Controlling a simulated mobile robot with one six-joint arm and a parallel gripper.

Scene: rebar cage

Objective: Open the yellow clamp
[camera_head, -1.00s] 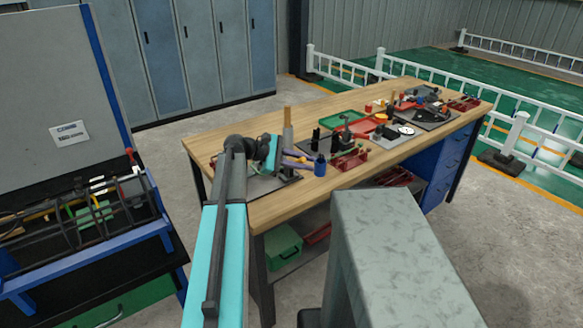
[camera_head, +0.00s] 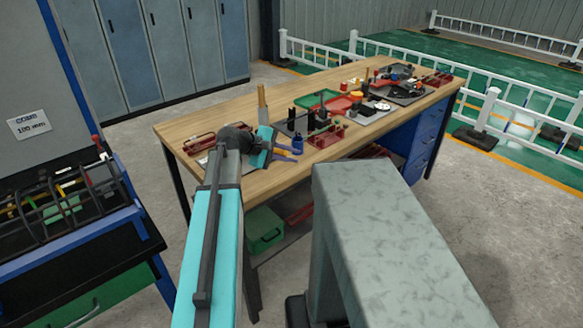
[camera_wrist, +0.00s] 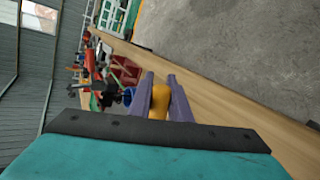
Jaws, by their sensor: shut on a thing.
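My gripper (camera_head: 291,149) is above the wooden workbench near its front edge, with its two purple fingers pointing right. In the wrist view the fingers (camera_wrist: 158,93) are closed about a rounded yellow-orange piece (camera_wrist: 159,99). Only part of that piece shows, so I cannot tell what it is. On the blue-framed stand at the left there is a dark bar cage (camera_head: 75,213) with a small yellow part (camera_head: 12,214) at the picture's left edge. I cannot tell whether that part is the yellow clamp, or whether it is open.
The workbench (camera_head: 220,118) carries a red tray (camera_head: 200,143), a green tray (camera_head: 322,98), a blue cup (camera_head: 297,141) and several tools. Open floor (camera_head: 490,215) lies right of the bench.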

